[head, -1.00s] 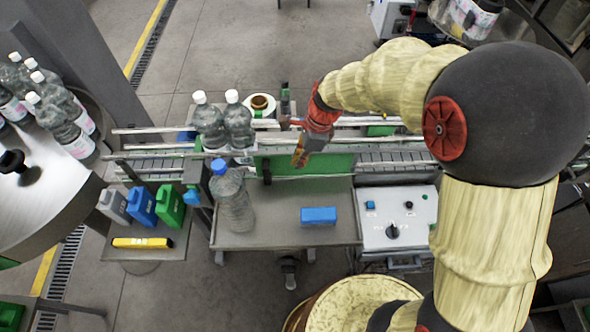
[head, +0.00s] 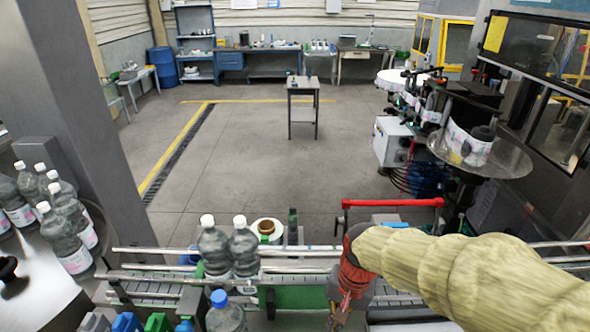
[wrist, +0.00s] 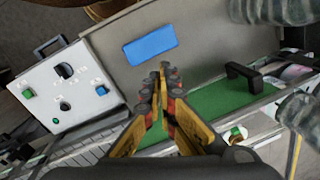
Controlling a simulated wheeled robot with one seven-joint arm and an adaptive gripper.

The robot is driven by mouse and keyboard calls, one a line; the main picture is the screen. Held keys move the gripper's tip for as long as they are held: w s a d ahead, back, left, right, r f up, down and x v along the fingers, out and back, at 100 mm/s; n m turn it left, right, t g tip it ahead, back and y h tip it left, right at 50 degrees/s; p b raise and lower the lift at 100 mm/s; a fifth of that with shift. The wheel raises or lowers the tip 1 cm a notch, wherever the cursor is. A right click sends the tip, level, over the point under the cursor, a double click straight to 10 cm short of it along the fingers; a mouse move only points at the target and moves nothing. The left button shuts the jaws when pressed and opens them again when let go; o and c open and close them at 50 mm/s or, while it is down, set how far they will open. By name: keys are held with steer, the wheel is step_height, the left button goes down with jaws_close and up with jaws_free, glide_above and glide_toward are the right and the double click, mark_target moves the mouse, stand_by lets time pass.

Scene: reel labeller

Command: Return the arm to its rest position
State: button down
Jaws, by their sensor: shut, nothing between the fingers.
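My arm, in a pale yellow cover, reaches in from the right in the head view, with a red wrist. My gripper (head: 338,318) hangs over the conveyor near the bottom edge of the head view. In the wrist view my gripper (wrist: 163,72) shows yellow fingers with their tips together and nothing between them. Below it lie the green conveyor plate (wrist: 215,105) and the grey work table (wrist: 205,50) with a blue block (wrist: 150,45).
A control box (wrist: 70,90) stands beside the table. A blue-capped bottle (head: 225,316) stands in front. A labelling machine (head: 465,145) is at right. The floor beyond is clear up to a small table (head: 303,90).

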steer(key=s+d+f+n+t+b, duration=0.2)
steer(key=s+d+b, duration=0.3)
steer(key=b, duration=0.4)
steer(key=s+d+f+n+t+h+b, duration=0.1)
steer(key=s+d+f+n+t+b, duration=0.1)
steer(key=b, duration=0.8)
steer(key=s+d+f+t, duration=0.1)
steer(key=s+d+f, duration=0.1)
steer(key=s, duration=0.1)
steer(key=shift+d+t, duration=0.3)
steer(key=shift+d, duration=0.05)
